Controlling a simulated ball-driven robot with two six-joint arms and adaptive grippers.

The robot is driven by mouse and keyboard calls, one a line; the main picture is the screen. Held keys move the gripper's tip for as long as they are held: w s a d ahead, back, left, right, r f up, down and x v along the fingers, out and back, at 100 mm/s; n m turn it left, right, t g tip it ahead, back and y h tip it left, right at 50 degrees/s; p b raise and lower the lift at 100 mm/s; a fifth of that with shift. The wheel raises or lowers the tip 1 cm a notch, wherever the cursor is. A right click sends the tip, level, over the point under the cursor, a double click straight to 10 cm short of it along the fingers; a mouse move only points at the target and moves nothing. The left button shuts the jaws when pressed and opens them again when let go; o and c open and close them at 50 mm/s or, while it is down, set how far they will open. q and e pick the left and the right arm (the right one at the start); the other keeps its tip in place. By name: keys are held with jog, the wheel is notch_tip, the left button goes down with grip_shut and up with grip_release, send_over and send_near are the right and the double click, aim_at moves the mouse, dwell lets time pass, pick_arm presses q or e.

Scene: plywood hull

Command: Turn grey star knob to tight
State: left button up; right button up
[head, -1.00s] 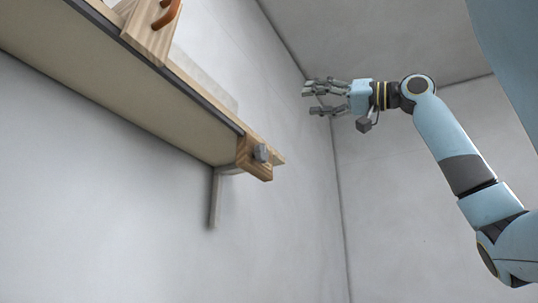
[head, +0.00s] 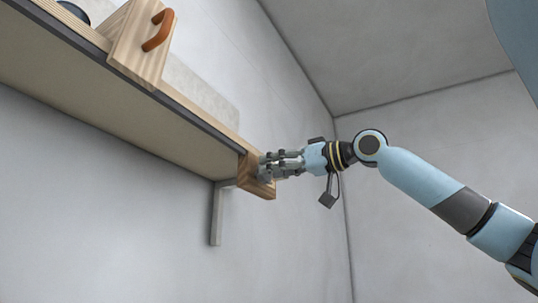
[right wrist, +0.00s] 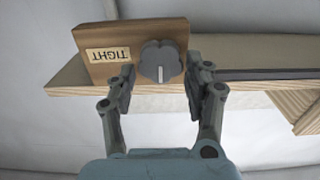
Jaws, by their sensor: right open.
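The grey star knob (right wrist: 160,61) sits on the face of a wooden block (right wrist: 100,40) in the right wrist view, with a pale line on it pointing down in that picture. A label reading TIGHT (right wrist: 107,54), upside down there, is on the block beside the knob. My right gripper (right wrist: 160,85) is open, with one finger on each side of the knob; I cannot tell whether they touch it. In the head view my right gripper (head: 270,165) is at the block (head: 258,188) on the shelf's end and hides the knob. My left gripper is not in view.
The shelf (head: 130,110) runs along the wall on a grey bracket (head: 216,215). A wooden box with an orange handle (head: 158,30) stands on it, and a dark round thing (head: 74,11) lies farther left. The room right of the shelf is free.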

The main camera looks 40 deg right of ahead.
jog(key=shift+p+x, duration=0.55)
jog(key=shift+x, duration=0.45)
jog(key=c, duration=0.8)
